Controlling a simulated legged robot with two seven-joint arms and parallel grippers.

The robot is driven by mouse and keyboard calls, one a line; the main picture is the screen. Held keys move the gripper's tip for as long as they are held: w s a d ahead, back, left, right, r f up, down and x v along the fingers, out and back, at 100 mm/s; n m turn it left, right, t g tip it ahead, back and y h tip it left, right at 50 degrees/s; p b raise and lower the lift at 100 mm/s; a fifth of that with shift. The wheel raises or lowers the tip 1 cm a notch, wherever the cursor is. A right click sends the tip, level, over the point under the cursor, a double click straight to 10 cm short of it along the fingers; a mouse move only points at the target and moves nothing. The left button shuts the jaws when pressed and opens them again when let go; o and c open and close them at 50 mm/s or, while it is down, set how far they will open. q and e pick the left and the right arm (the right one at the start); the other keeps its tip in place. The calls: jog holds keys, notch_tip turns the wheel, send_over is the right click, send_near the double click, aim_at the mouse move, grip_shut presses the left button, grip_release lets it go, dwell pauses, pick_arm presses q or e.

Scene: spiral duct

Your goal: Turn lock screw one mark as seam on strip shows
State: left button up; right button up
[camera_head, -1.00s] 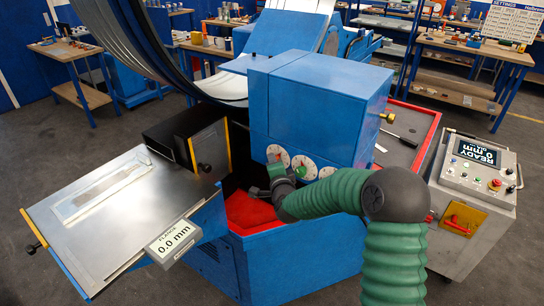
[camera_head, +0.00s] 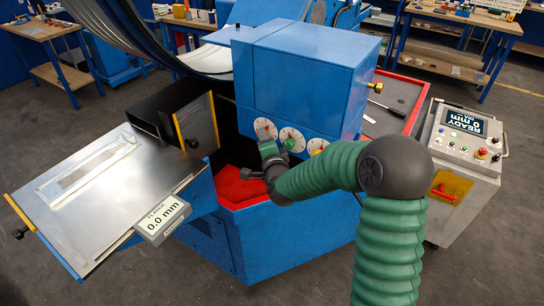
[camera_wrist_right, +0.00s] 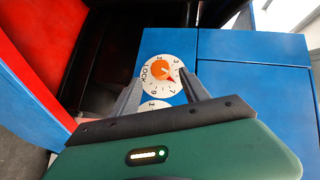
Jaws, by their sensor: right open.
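The lock screw shows in the right wrist view as a white dial marked LOCK (camera_wrist_right: 148,72) with numbers and an orange knob (camera_wrist_right: 161,69) bearing a red pointer. My right gripper (camera_wrist_right: 160,76) is open, its two dark fingers on either side of the dial's lower part; contact cannot be told. In the head view my right gripper (camera_head: 267,148) is at the leftmost dial (camera_head: 265,127) on the blue machine head and partly hides it. The strip (camera_head: 88,170) lies on the metal table at left; its seam is too small to read. My left gripper is not in view.
Two more dials (camera_head: 291,139) sit right of it; part of one (camera_wrist_right: 155,105) shows below the lock dial. A gauge (camera_head: 162,218) reads 0.0 mm. A control cabinet (camera_head: 470,130) reads READY 0 mm. A red-floored recess (camera_head: 238,187) lies below the dials.

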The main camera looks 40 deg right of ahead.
jog(key=v, duration=1.2)
jog(key=shift+s+d, duration=0.25)
jog(key=shift+f, duration=0.2)
jog(key=s+a+f+n+g+y, duration=0.3)
jog(key=a+f+n+g+y, duration=0.1)
jog(key=a+f+n, duration=0.5)
jog(key=s+a+f+n+g+y, duration=0.1)
jog(key=s+a+f+n+g, duration=0.2)
jog(key=s+n, duration=0.2)
jog(key=s+a+f+n+g+y, duration=0.1)
jog(key=s+a+f+n+g, duration=0.2)
jog(key=s+n, duration=0.3)
jog(key=shift+s+a+f+g, duration=0.4)
jog(key=shift+s+g, duration=0.3)
jog(key=shift+s, duration=0.45)
